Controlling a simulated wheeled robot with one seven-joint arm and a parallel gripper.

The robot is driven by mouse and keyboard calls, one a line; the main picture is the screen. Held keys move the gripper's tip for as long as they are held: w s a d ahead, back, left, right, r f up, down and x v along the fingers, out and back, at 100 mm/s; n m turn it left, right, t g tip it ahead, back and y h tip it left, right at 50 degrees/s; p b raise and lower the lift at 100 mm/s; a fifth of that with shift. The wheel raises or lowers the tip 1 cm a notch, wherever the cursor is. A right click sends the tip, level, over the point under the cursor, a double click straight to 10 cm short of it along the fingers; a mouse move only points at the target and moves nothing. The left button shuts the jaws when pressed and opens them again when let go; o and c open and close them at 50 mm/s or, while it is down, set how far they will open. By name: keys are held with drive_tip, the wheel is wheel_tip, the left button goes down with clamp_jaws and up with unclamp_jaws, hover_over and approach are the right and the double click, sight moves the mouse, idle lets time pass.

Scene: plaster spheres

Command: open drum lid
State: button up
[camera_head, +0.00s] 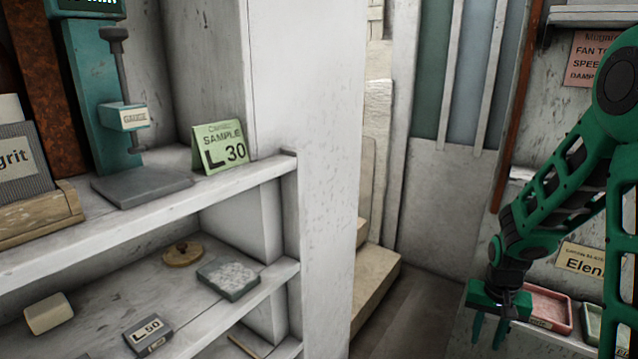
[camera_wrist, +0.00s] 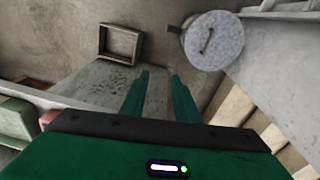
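A round, speckled grey lid (camera_wrist: 216,44) with a dark bar handle (camera_wrist: 207,41) shows at the upper right in the wrist view. It seems to sit on the drum, whose body is mostly hidden below it. The lid looks closed. My gripper (camera_wrist: 160,78) is open and empty, its two green fingers apart. The lid lies beyond and to the right of the fingertips, not touching them. In the head view my gripper (camera_head: 489,328) hangs at the lower right, fingers down. The drum is not visible in that view.
A shelf unit (camera_head: 318,150) fills the head view's left and middle. A pink tray (camera_head: 548,303) lies behind my gripper. In the wrist view, an open wooden box (camera_wrist: 121,44) lies at the upper left and a pale wall or panel (camera_wrist: 285,65) stands at the right.

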drive_tip(key=s+r, duration=0.8)
drive_tip(key=s, duration=0.4)
drive_tip(key=s+r, duration=0.9)
drive_tip(key=s, duration=0.3)
drive_tip(key=shift+s+d+r+m+y, duration=0.2)
drive_tip(key=shift+s+d+m+y, duration=0.1)
drive_tip(key=shift+d+y, duration=0.1)
drive_tip(key=shift+s+a, duration=0.1)
drive_tip(key=shift+s, duration=0.2)
clamp_jaws()
